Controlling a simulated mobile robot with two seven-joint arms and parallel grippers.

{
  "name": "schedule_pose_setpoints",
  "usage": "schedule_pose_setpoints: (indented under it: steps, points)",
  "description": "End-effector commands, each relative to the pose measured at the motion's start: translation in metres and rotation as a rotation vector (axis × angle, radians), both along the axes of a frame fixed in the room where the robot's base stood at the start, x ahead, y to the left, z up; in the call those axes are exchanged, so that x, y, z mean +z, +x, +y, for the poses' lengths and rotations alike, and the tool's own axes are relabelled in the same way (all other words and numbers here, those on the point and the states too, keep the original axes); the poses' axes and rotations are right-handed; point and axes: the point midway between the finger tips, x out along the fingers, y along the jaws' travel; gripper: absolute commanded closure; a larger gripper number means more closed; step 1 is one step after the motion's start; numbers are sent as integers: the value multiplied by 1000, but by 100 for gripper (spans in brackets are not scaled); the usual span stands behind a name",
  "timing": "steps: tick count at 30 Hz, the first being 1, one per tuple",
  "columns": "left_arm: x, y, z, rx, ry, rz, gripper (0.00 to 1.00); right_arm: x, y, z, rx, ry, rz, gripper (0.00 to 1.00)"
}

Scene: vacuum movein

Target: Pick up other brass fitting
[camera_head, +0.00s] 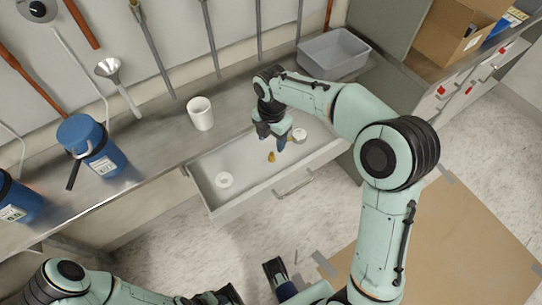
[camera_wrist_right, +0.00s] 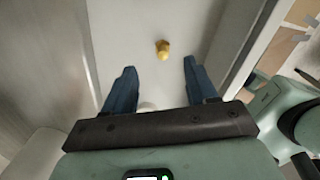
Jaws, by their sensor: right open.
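A small brass fitting (camera_head: 271,157) lies on the floor of the open drawer (camera_head: 236,198). It also shows in the right wrist view (camera_wrist_right: 162,48), beyond the fingertips and roughly between their lines. My right gripper (camera_head: 272,141) is above the drawer, pointing down, open and empty. In the wrist view its two blue fingers (camera_wrist_right: 160,72) stand wide apart, not touching the fitting.
White round pieces lie in the drawer, one at the left (camera_head: 224,180) and one by my right gripper (camera_head: 299,135). On the counter stand a white cup (camera_head: 200,113), a blue container (camera_head: 93,150) and a grey bin (camera_head: 334,52). The drawer walls surround the fitting.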

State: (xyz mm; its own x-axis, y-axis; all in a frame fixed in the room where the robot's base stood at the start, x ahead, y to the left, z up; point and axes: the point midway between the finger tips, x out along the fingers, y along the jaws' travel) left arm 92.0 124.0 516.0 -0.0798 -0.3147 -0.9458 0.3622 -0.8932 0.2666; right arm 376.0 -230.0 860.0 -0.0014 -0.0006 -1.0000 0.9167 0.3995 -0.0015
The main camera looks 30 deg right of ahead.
Motion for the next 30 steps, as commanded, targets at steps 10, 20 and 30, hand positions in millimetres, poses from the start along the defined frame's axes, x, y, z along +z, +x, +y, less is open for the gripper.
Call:
schedule_pose_setpoints:
  steps: [10,20,30]
  points:
    - [-6,2,0,1,1,-8,57,-34,-3,1,-1,-1,2,43]
    - [-12,5,0,3,2,-20,57,-73,-8,4,-1,-1,0,43]
    - [-11,5,0,3,2,-20,57,-73,-7,4,-1,0,-1,79]
